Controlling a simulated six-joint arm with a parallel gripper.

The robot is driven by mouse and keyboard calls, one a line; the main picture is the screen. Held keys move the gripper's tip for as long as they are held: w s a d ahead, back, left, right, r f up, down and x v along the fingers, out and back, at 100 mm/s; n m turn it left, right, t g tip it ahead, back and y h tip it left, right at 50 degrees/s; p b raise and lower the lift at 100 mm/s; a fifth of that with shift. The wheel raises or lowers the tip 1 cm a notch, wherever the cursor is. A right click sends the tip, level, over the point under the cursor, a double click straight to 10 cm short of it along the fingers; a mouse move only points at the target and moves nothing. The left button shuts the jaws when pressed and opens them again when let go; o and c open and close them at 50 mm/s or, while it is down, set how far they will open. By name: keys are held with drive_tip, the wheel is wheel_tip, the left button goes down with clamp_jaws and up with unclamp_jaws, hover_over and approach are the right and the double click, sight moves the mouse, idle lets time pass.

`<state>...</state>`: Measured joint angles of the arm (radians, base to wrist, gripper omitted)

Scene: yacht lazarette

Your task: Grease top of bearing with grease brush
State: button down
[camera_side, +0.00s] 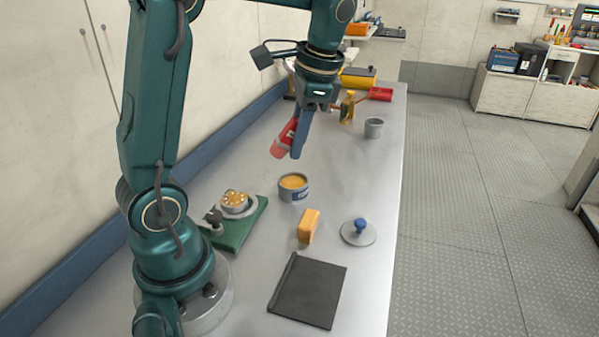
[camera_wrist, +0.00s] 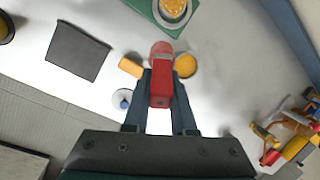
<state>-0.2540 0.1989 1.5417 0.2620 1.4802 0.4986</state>
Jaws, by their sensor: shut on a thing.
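My gripper (camera_side: 298,145) is shut on a red-handled brush (camera_side: 285,138) and holds it tilted in the air above the bench. In the wrist view the brush (camera_wrist: 160,88) sits between my fingers, its paler pinkish end pointing away from me. The bearing (camera_side: 235,201), with golden balls on top, sits on a green base (camera_side: 245,232) at the left. It also shows at the top of the wrist view (camera_wrist: 173,8). An open tin of yellow-brown grease (camera_side: 293,187) stands between bearing and gripper, below the brush. The brush is apart from both.
An orange block (camera_side: 308,226), a grey lid with a blue knob (camera_side: 358,233) and a dark mat (camera_side: 308,290) lie nearer the front. A grey cup (camera_side: 373,128), yellow tool (camera_side: 347,107) and red item (camera_side: 380,94) stand farther back. The wall borders the bench's left.

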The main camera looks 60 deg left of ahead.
drive_tip(key=s+a+n, duration=0.3)
drive_tip(key=s+a, duration=0.5)
drive_tip(key=a, duration=0.1)
drive_tip(key=shift+g+h, duration=0.3)
drive_tip(key=shift+h, duration=0.1)
drive_tip(key=shift+w+a+f, duration=0.1)
drive_tip(key=shift+w+f, duration=0.05)
drive_tip(key=shift+f, duration=0.95)
drive_tip(key=shift+w+a+f, duration=0.1)
drive_tip(key=shift+f, duration=0.95)
